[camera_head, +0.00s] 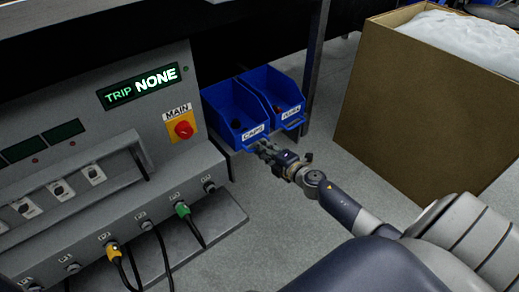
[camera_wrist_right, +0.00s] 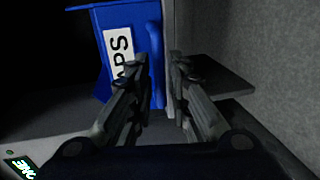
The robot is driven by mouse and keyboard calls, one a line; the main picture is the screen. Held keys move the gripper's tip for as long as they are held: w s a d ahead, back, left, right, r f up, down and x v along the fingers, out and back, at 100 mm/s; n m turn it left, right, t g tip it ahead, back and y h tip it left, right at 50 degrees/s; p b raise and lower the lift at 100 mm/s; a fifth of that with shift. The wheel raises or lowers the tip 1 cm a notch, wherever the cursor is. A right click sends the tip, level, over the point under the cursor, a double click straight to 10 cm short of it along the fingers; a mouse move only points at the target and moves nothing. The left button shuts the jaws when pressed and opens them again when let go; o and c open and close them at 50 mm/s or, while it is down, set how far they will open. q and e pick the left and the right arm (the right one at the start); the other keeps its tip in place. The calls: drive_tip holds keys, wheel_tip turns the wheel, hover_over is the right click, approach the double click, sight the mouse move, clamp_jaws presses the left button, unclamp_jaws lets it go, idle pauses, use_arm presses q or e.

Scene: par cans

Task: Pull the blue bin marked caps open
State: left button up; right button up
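The blue bin marked CAPS (camera_head: 240,139) sits on a low ledge beside the grey panel, left of a second blue bin (camera_head: 283,91). In the right wrist view the CAPS bin (camera_wrist_right: 104,22) appears turned sideways, its white label (camera_wrist_right: 118,55) partly behind a finger. My right gripper (camera_head: 262,150) is at the front of the CAPS bin, just below its label. Its fingers (camera_wrist_right: 160,62) are apart, with the bin's blue handle (camera_wrist_right: 156,65) showing in the gap between them. Contact with the handle cannot be told. My left gripper is out of view.
The grey panel (camera_head: 135,60) with its red MAIN switch (camera_head: 183,129) and plugged cables stands at the left. A large brown box (camera_head: 415,110) with white contents stands at the right. A dark metal post (camera_head: 317,60) rises beside the bins. Grey floor (camera_head: 300,220) is open in front.

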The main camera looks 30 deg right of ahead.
drive_tip(key=shift+x, duration=1.2)
drive_tip(key=shift+c, duration=0.6)
clamp_jaws()
drive_tip(key=a+f+v, duration=0.1)
drive_tip(key=f+v, duration=0.1)
drive_tip(key=v, duration=1.1)
drive_tip(key=shift+s+d+f, duration=0.3)
drive_tip(key=shift+s+d, duration=0.1)
drive_tip(key=shift+s, duration=0.3)
drive_tip(key=shift+o, duration=0.6)
unclamp_jaws()
